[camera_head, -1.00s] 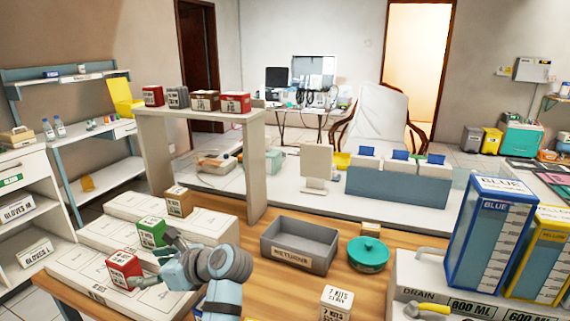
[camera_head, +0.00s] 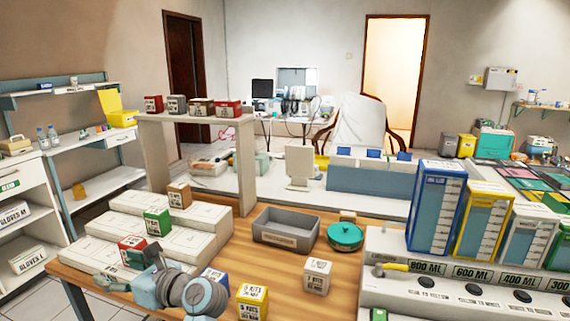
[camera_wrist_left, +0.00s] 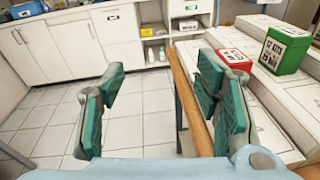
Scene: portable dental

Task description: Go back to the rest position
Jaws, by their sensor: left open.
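My left gripper (camera_head: 112,284) is open and empty at the front left of the wooden table, in front of the stepped white stand. The left wrist view shows its two green-padded fingers spread apart (camera_wrist_left: 158,108), with floor and the table's edge beyond them. The red box (camera_head: 132,251) sits on the lowest step, just behind the gripper; in the left wrist view it is beyond the right finger (camera_wrist_left: 230,62). The green box (camera_head: 157,221) and a brown box (camera_head: 179,195) stand on the higher steps. My right gripper is not in view.
A grey bin (camera_head: 285,229), a teal lidded pot (camera_head: 345,236) and a white box (camera_head: 317,276) stand on the table (camera_head: 225,250). A yellow box (camera_head: 252,301) stands near my left forearm. Tall blue (camera_head: 436,210) and yellow boxes stand at right. Free floor (camera_wrist_left: 140,105) lies left of the table.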

